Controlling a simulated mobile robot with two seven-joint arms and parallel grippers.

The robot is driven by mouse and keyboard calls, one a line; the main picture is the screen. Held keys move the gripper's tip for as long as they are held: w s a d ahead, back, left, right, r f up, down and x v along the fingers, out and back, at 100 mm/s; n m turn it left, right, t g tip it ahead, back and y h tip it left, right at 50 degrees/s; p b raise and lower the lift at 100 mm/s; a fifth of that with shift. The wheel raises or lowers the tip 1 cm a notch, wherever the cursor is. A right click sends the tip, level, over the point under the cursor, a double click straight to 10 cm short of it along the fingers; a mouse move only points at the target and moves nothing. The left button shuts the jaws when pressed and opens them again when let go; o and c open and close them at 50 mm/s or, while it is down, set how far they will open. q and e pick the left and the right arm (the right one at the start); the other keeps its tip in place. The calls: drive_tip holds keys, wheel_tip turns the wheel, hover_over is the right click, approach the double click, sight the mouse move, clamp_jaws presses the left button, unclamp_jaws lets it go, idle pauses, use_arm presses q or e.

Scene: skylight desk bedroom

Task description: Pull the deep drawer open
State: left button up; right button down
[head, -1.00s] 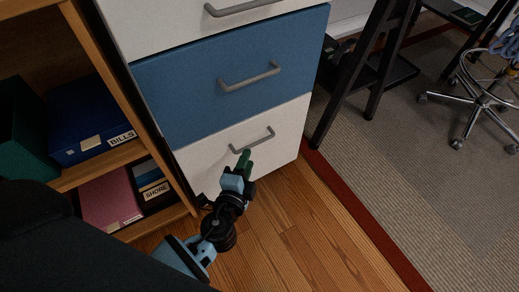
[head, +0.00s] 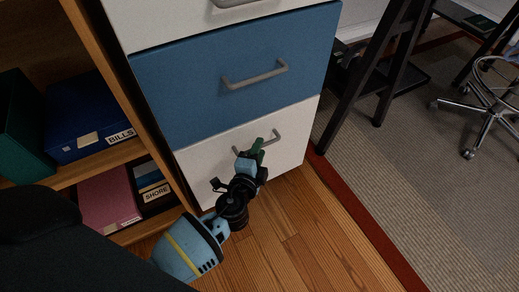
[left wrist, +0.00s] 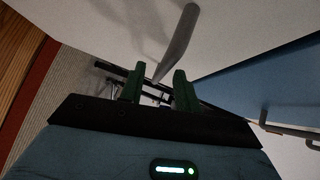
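The white bottom drawer (head: 203,169) of the cabinet has a grey bar handle (head: 277,136), and its front looks flush with the blue drawer above. My left gripper (head: 258,146) is at this handle and overlaps its middle in the head view. In the left wrist view its two green fingers (left wrist: 159,78) stand apart. My right gripper is in neither view.
Above are a blue drawer (head: 180,95) and a white top drawer (head: 150,20). A wooden shelf with boxes, including a blue one (head: 75,125), stands close on the left. A black desk frame (head: 362,80) stands right. Wooden floor (head: 300,225) in front is clear.

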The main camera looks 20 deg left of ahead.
use_arm(q)
drive_tip(key=shift+w, duration=0.35)
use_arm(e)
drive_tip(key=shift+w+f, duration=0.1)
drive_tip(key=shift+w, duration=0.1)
use_arm(q)
drive_tip(key=shift+c, duration=0.4)
clamp_jaws()
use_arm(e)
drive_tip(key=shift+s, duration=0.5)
use_arm(q)
drive_tip(key=shift+f, duration=0.1)
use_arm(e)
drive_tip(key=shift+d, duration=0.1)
